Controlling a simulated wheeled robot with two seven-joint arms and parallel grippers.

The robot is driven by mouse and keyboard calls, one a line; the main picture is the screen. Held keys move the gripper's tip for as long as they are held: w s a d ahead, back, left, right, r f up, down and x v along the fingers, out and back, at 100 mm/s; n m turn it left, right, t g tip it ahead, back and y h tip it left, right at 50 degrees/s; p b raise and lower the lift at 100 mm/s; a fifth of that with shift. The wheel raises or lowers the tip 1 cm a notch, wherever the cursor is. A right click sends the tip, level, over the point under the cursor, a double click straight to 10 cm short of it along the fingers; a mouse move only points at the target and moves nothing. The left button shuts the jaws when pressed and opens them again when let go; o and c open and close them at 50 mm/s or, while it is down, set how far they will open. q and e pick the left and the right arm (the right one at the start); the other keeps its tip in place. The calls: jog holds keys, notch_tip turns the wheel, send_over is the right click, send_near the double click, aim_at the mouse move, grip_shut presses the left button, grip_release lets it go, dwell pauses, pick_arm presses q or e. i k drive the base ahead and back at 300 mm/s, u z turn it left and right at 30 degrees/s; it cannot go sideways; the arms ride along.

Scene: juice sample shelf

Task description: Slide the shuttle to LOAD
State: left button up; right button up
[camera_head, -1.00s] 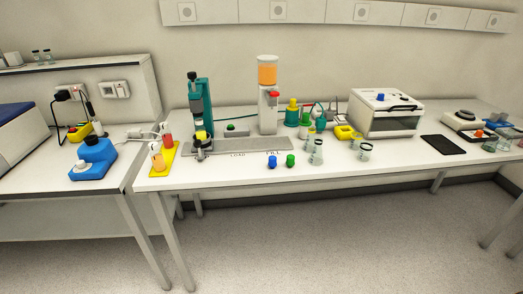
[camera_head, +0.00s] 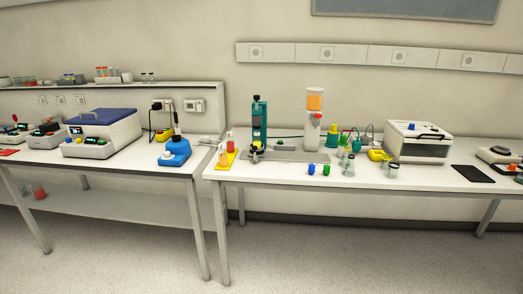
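A long grey track plate (camera_head: 290,156) lies along the front of the right-hand bench. A teal press (camera_head: 260,117) stands at its left end, with a yellow part inside. A small dark piece (camera_head: 254,157) sits at the foot of the press; it may be the shuttle, but it is too small to be sure. A white dispenser (camera_head: 311,130) with an orange tank (camera_head: 314,103) stands behind the track. The LOAD lettering is too small to read now. Neither of my grippers is in view.
Blue (camera_head: 311,169) and green (camera_head: 326,170) caps stand before the track. A yellow tray (camera_head: 227,159) with bottles is left of it. Glass beakers, a white machine (camera_head: 418,143) and a black pad (camera_head: 473,174) are to the right. A gap separates the benches; the floor in front is clear.

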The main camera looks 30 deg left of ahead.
aim_at(256, 149)
jog(key=u, duration=0.55)
jog(key=i, duration=1.05)
jog(key=z, duration=0.35)
